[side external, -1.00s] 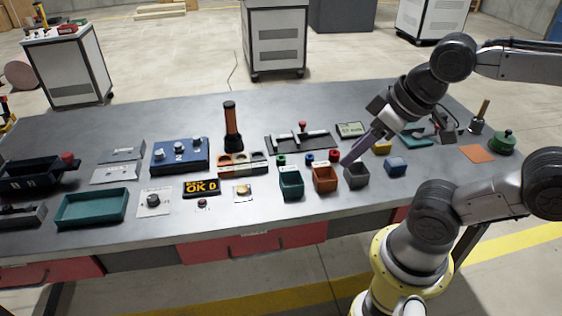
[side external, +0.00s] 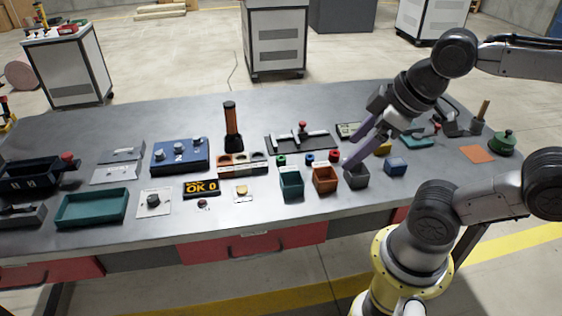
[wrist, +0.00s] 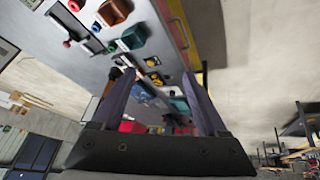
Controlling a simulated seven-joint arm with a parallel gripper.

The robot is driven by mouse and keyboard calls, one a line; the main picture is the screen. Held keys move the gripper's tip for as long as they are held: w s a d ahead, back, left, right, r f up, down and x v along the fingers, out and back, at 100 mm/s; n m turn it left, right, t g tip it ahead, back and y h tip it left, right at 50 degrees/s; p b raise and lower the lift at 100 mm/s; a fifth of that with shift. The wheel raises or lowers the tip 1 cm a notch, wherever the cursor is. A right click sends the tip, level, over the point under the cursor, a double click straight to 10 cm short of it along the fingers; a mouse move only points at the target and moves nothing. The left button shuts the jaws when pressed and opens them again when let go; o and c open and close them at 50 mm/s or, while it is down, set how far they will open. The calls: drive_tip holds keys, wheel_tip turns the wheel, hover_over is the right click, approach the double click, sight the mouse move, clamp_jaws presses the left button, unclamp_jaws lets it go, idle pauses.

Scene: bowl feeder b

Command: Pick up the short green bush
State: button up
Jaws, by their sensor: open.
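A small green bush (side external: 281,160) stands on the table behind the teal bin, in a row with a blue bush (side external: 309,157) and a red bush (side external: 334,156). In the wrist view the green bush (wrist: 111,46) is a small spot beside the teal bin. My gripper (side external: 351,156) is open and empty, its long grey-purple fingers slanting down to the left above the grey bin, to the right of the green bush. In the wrist view the gripper (wrist: 158,76) has its fingers well apart with nothing between them.
A teal bin (side external: 291,185), an orange bin (side external: 325,180) and a grey bin (side external: 357,177) stand in front of the bushes. A dark fixture with a red knob (side external: 302,126) lies behind them. A blue block (side external: 395,166) is at the right.

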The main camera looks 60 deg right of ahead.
drive_tip(key=w+r+n, duration=0.4)
drive_tip(key=n, duration=0.1)
drive_tip(key=n+g, duration=0.6)
drive_tip(key=n, duration=0.2)
hover_over(281, 158)
wheel_tip(281, 158, down, 15)
wheel_tip(281, 158, down, 6)
drive_tip(key=shift+s+d+f, duration=0.1)
drive_tip(key=shift+f, duration=3.35)
clamp_jaws()
